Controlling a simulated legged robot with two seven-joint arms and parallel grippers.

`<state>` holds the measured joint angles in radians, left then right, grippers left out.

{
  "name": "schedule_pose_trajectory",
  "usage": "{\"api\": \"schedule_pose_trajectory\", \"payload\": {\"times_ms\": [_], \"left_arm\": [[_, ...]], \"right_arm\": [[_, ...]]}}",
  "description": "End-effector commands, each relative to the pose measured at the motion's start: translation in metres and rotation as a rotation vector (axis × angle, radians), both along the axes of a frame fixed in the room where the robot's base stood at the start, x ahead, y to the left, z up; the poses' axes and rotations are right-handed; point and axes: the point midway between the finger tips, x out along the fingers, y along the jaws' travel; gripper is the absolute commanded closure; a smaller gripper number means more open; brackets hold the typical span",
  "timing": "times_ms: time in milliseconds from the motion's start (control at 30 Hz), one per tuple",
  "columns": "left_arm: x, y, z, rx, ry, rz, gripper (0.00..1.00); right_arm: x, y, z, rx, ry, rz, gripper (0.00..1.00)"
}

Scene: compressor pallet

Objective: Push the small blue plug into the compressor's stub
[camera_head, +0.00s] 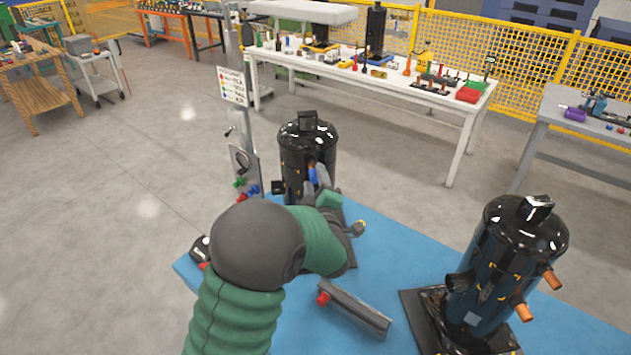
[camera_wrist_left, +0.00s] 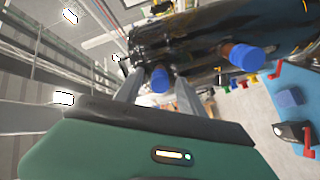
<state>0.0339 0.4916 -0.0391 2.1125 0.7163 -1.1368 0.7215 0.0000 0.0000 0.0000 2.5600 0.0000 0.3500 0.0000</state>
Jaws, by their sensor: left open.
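The black compressor (camera_head: 307,145) stands upright at the far edge of the blue pallet top (camera_head: 386,247). A blue plug (camera_head: 312,174) shows on its near side, by the tip of my left gripper (camera_head: 318,183). In the left wrist view the compressor (camera_wrist_left: 210,30) fills the upper right. The two fingers of my left gripper (camera_wrist_left: 158,92) are apart, with a small blue plug (camera_wrist_left: 160,79) between them against the dark body. I cannot tell how deep it sits or whether the fingers touch it. A larger blue cap (camera_wrist_left: 246,57) sits on a copper-coloured stub to the right.
A second black compressor (camera_head: 507,260) with copper stubs stands at right on the pallet. A grey bar with a red end (camera_head: 355,308) lies in front. A post with a sign (camera_head: 232,86) and coloured plugs stands at left. A white table (camera_head: 420,92) with tools is behind.

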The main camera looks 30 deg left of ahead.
Motion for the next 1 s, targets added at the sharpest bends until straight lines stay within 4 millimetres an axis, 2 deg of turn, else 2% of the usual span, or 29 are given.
{"api": "schedule_pose_trajectory", "payload": {"times_ms": [167,267,700,833,1000], "left_arm": [[-0.002,-0.003,0.000,0.000,0.000,-0.001,0.54],[-0.012,-0.012,-0.001,0.000,0.000,-0.003,0.54],[-0.103,-0.091,-0.002,0.000,0.001,-0.005,0.54],[-0.120,-0.105,-0.002,-0.001,0.001,-0.004,0.54],[-0.127,-0.109,-0.002,0.000,0.001,0.000,0.54]], "right_arm": [[0.000,0.000,-0.001,0.000,0.000,0.000,0.48],[0.000,0.000,-0.004,0.000,0.000,0.000,0.48],[0.000,0.000,-0.020,0.000,0.000,0.000,0.48],[0.000,0.000,-0.022,0.000,0.000,0.000,0.48],[0.000,0.000,-0.022,0.000,0.000,0.000,0.48]]}}
